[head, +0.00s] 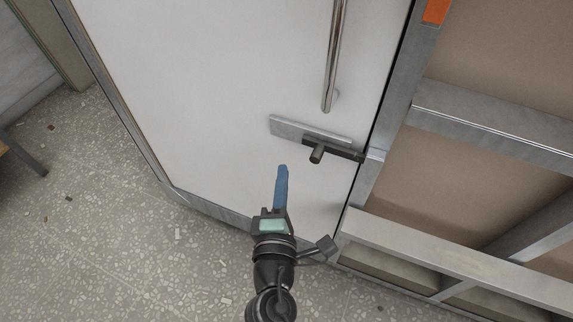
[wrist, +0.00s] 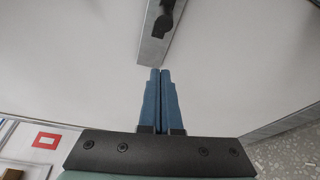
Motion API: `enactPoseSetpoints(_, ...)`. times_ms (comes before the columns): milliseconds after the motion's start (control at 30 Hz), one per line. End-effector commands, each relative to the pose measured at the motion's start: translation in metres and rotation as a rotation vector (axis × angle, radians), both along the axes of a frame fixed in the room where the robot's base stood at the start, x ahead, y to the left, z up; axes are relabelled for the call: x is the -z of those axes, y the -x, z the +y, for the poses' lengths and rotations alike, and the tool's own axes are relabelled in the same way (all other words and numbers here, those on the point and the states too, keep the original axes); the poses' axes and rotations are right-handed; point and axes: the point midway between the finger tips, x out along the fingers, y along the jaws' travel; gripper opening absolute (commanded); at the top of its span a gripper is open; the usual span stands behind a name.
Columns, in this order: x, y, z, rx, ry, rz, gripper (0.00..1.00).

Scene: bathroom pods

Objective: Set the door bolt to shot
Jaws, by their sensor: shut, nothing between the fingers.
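The door bolt is on the white door (head: 210,80), low near its right edge in the head view. It has a pale metal plate (head: 290,127) and a dark bar with a short stub knob (head: 317,154). The bar's right end lies close to the bracket (head: 376,155) on the frame; I cannot tell whether it enters it. My gripper (head: 283,168) is shut and empty, below and left of the knob. In the wrist view, the blue fingertips (wrist: 160,71) are together just below the plate's end (wrist: 153,50), with the dark knob (wrist: 166,21) beyond. Contact cannot be told.
A vertical chrome handle (head: 333,60) rises above the bolt. Right of the door is a metal frame (head: 490,110) with brown panels and crossbars. Speckled floor (head: 110,160) lies open at left, with small scraps on it.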

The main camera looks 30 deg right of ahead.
Motion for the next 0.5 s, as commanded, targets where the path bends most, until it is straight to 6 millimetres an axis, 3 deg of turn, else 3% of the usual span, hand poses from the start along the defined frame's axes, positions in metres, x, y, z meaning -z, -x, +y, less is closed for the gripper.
enactPoseSetpoints(200, -0.001, 0.032, 0.022, -0.003, -0.001, 0.001, 0.00)
enactPoseSetpoints(500, -0.004, 0.048, 0.032, -0.001, -0.002, -0.001, 0.00)
